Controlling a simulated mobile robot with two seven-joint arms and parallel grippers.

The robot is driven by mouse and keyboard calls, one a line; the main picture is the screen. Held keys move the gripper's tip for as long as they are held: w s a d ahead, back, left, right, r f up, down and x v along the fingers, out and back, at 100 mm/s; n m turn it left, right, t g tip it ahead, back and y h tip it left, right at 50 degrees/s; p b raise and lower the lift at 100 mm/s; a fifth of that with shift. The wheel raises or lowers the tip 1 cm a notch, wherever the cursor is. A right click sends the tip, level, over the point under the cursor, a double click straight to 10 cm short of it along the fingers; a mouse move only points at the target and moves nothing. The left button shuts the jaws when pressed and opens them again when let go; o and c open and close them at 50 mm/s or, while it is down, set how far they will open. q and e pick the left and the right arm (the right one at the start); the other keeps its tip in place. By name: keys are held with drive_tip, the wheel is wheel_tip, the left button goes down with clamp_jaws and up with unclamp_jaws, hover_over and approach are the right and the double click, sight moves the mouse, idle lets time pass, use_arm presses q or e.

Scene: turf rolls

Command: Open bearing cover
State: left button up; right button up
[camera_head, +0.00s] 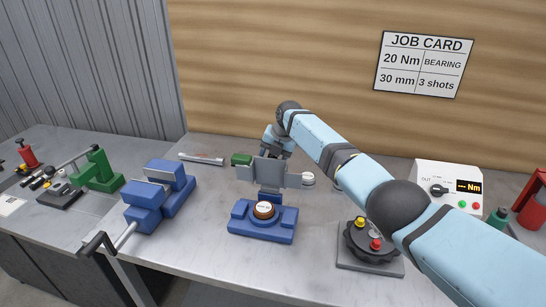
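A small round brown part with a white top (264,210), perhaps the bearing with its cover, sits in a blue fixture (260,232) on the bench. The top looks closed, but it is too small to tell for sure. My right gripper (270,182) is just behind and above the fixture, pointing down. Its grey body hides part of what is behind it. Its fingers do not show clearly, and I see nothing held. My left gripper is not in view.
A blue vise (158,197) with a long handle stands at left. A black round device with coloured knobs (371,242) is at right, near my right arm. A torque meter (448,188) stands behind. A torque wrench (202,158) lies at the back. The bench front is clear.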

drive_tip(key=shift+d+r, duration=0.15)
drive_tip(key=shift+r, duration=0.35)
drive_tip(key=b+v, duration=0.1)
drive_tip(key=v, duration=1.1)
drive_tip(key=shift+r, duration=0.35)
drive_tip(key=shift+s+d, duration=0.1)
